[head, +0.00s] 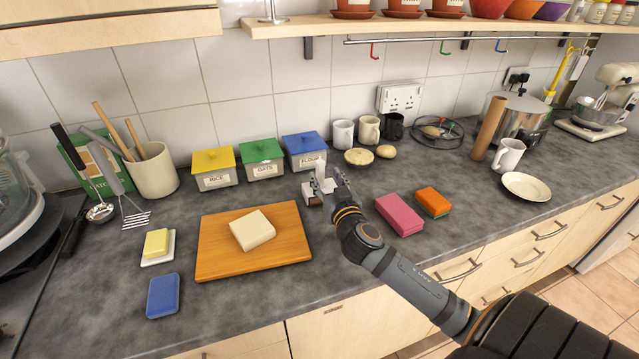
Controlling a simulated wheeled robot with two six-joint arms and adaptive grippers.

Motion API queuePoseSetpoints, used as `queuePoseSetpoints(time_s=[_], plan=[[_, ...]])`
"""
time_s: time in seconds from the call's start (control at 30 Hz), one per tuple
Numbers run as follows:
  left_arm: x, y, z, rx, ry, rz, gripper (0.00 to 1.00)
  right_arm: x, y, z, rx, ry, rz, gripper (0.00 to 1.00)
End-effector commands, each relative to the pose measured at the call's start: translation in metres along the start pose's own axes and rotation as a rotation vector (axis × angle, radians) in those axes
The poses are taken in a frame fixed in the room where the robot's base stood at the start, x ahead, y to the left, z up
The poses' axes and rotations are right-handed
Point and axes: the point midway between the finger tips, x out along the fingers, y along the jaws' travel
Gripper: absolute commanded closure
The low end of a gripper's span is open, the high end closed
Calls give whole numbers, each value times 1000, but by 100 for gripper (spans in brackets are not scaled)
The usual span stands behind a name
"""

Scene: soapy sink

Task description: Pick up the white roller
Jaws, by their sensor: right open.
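My right gripper (322,186) reaches in from the lower right and is open near the middle of the counter, in front of the blue-lidded flour box. A small white thing (321,170), which looks like the white roller, stands at its fingertips. The fingers partly hide it, and I cannot tell whether they touch it or stand around it. My left gripper is not in view.
A wooden board (210,262) with a pale block (252,230) lies left of the gripper. A pink sponge (399,214) and an orange-green sponge (432,202) lie to its right.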

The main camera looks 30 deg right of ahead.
Motion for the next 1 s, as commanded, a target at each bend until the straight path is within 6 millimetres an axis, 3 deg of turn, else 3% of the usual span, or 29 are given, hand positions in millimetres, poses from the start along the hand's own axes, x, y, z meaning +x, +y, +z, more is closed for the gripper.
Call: queuePoseSetpoints(time_s=[0.17,0.27,0.5,0.73,1.0], plan=[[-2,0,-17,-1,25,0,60,6,0,0,1,0,0,51],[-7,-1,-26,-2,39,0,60,21,-1,3,5,-1,2,51],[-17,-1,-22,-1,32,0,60,53,-1,7,1,-1,-1,51],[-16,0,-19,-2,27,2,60,55,-1,9,-1,-2,-2,51],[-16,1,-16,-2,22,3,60,54,-1,9,-1,-2,-1,88]])
